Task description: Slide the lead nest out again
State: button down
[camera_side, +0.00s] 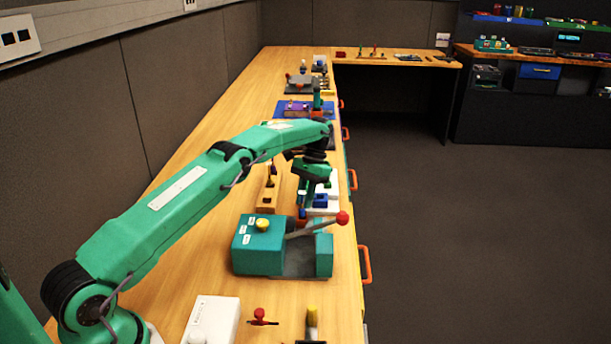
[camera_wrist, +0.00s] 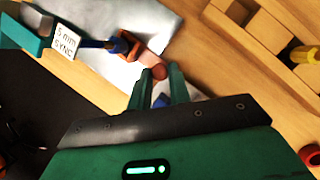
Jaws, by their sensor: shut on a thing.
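In the wrist view, my gripper (camera_wrist: 159,88) has its two green fingers closed about a small dark red round knob (camera_wrist: 159,72). Just beyond the knob is an orange piece (camera_wrist: 128,46) on a blue rod (camera_wrist: 95,43), over a pale plate (camera_wrist: 125,15). A white label reading "5 mm SYNC" (camera_wrist: 65,41) sits on a teal part at the left. In the side view, my gripper (camera_side: 306,204) points down behind the teal box, and its tips are partly hidden. I cannot tell which of these pieces is the lead nest.
A teal box (camera_side: 258,250) with a yellow button and a red-knobbed lever (camera_side: 342,218) stands in front of my gripper. A wooden holder (camera_side: 267,192) stands to the left. A white box (camera_side: 213,320) is nearer the camera. Free bench lies along the left.

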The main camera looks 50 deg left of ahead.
jog(key=shift+w+d+r, duration=0.1)
jog(key=shift+w+d, duration=0.05)
jog(key=shift+w, duration=0.1)
jog(key=c, duration=1.5)
grip_release()
jog(key=shift+o, duration=1)
jog(key=shift+s, duration=0.1)
jog(key=shift+r, duration=2)
jog(key=s+d+r, duration=0.3)
jog(key=d+r, duration=0.4)
jog(key=d, duration=0.4)
jog(key=shift+s+y, duration=0.3)
jog(key=shift+y, duration=0.1)
